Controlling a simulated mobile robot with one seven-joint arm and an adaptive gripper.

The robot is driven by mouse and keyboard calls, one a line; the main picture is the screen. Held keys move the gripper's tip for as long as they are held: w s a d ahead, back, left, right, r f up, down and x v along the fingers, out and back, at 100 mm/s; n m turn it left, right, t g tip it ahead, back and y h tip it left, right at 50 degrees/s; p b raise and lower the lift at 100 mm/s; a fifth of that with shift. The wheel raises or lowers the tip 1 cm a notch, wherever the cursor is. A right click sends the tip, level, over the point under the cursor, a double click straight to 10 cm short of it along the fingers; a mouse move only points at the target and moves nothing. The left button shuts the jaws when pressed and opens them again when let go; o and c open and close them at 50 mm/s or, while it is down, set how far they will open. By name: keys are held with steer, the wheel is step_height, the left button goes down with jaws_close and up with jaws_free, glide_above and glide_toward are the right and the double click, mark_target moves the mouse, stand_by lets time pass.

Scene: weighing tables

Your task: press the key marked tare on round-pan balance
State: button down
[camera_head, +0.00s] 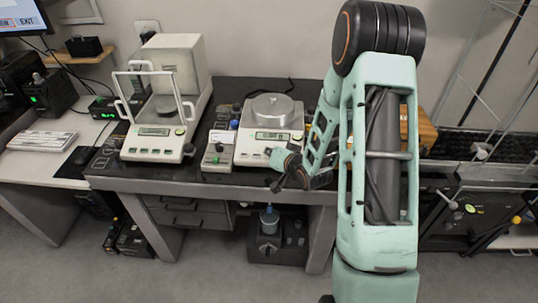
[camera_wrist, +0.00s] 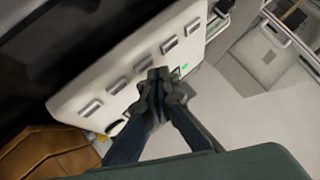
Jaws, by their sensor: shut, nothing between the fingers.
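The round-pan balance (camera_head: 248,150) stands on the dark table, with a round metal pan (camera_head: 272,108) on top and a lit display (camera_head: 272,136) on its front. My gripper (camera_head: 275,185) is low at the balance's front right, near the table's front edge. In the wrist view the white front panel (camera_wrist: 75,100) carries a row of several grey keys (camera_wrist: 118,86). I cannot tell whether the fingertips touch the panel. The key labels are not legible, so I cannot pick out tare.
A second balance with a glass draft shield (camera_head: 150,140) stands to the left. A small grey box with knobs (camera_head: 217,157) sits between the balances. A wooden box (camera_head: 425,130) is behind my arm to the right; a wooden surface (camera_wrist: 45,155) shows at lower left in the wrist view.

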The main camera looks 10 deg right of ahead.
steer(key=shift+s+r, duration=0.1)
steer(key=shift+r, duration=0.15)
steer(key=r+p, duration=0.1)
steer(key=r, duration=0.1)
steer(key=s+r+p, duration=0.1)
steer(key=r+p, duration=0.1)
steer(key=shift+s+a+r, duration=0.2)
steer(key=shift+r, duration=0.2)
stand_by(0.8)
